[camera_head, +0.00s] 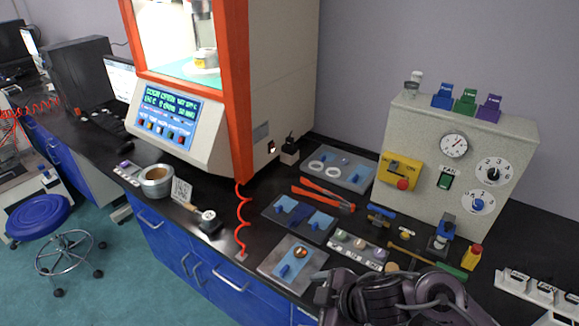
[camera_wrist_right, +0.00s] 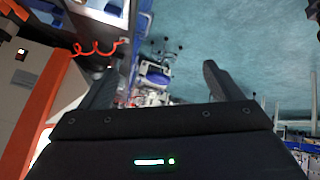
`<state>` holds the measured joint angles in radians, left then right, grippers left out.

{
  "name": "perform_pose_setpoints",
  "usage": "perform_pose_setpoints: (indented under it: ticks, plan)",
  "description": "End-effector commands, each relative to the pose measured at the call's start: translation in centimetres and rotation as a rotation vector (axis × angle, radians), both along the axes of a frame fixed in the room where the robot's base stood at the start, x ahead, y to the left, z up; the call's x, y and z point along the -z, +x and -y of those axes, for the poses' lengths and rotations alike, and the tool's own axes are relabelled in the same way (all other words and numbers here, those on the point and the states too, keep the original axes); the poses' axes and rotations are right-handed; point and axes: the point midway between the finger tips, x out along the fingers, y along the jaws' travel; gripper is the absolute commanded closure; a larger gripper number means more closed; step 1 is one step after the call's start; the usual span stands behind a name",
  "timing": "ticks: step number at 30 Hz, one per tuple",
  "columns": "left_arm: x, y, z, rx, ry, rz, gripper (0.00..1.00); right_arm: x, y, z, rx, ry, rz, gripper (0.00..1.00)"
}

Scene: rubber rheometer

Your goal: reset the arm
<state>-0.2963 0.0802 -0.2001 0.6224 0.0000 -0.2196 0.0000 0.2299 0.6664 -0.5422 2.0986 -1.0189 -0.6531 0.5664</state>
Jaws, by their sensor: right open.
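My right gripper (camera_wrist_right: 157,82) shows in the right wrist view with its two dark fingers spread apart and nothing between them. In the head view, dark links of my right arm reach in at the bottom right, in front of the bench edge, and cover part of the bench; I cannot make out the fingertips there. My left gripper and left arm are not in view. The rheometer (camera_head: 180,115), with an orange frame and a lit blue display, stands at the back of the black bench (camera_head: 130,150).
A grey control box (camera_head: 470,130) with a gauge and dials stands at the back right. Trays, red-handled pliers (camera_head: 322,196) and small tools crowd the bench before it. A tape-like roll (camera_head: 156,181) sits left of a coiled red cord (camera_head: 243,215). A blue stool (camera_head: 38,217) stands on the floor.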

Motion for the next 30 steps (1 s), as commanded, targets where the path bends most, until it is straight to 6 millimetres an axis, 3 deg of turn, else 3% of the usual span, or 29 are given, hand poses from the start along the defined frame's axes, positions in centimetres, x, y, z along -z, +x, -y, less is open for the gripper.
perform_pose_setpoints:
  ticks: [2,5,11,18,25,30]
  plan:
    - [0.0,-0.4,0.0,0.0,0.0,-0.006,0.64,-1.0,0.2,-1.1,0.088,0.046,0.037,0.15]
    - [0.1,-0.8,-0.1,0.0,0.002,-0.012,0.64,-2.4,0.6,-0.8,0.267,0.089,0.062,0.15]
    - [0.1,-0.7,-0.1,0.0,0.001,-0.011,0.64,-2.5,-0.6,4.9,0.676,0.079,-0.045,0.15]
    - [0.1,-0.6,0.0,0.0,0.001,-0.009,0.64,-0.4,-5.4,10.8,0.98,0.017,-0.264,0.15]
    - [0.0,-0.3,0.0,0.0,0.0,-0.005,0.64,1.2,-10.9,14.4,1.173,-0.032,-0.483,0.15]
    - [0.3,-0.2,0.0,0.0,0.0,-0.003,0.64,6.0,-9.7,14.3,1.168,-0.047,-0.495,0.15]
